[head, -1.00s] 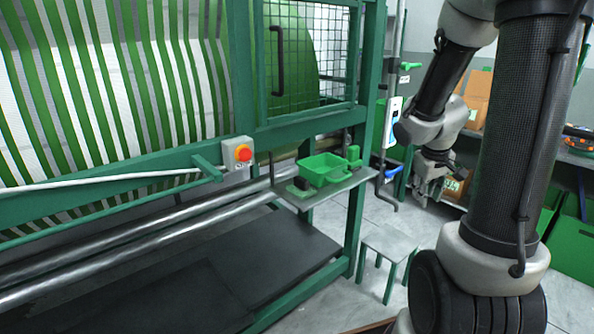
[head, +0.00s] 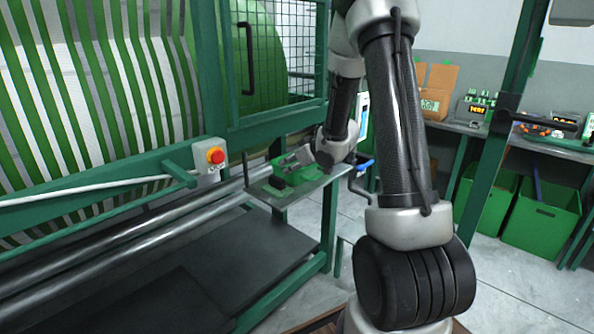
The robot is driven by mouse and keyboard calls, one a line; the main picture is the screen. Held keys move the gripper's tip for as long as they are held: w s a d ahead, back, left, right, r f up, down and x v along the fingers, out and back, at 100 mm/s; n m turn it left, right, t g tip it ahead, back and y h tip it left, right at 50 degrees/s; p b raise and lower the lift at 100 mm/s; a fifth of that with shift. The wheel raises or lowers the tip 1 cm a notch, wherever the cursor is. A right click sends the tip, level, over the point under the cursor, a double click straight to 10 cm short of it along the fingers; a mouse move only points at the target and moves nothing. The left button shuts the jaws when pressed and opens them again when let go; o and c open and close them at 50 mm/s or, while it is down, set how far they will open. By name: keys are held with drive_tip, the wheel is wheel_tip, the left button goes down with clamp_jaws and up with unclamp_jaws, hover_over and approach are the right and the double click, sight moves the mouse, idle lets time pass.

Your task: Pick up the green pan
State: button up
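The green pan (head: 296,174) sits on a small metal shelf (head: 266,192) fixed to the green machine frame in the head view. My gripper (head: 294,160) is over the pan, at its back edge, and partly covers it. The fingers are small and dark against the pan, so I cannot tell whether they are open or shut or touch it. The pan appears to rest on the shelf.
A red stop button on a grey box (head: 214,157) is left of the shelf. Metal rollers (head: 150,234) run below. A blue-handled valve (head: 362,166) is close on the right. Green bins (head: 541,215) stand under the bench at right.

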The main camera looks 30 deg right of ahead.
drive_tip(key=x, duration=0.5)
drive_tip(key=shift+f, duration=0.1)
clamp_jaws()
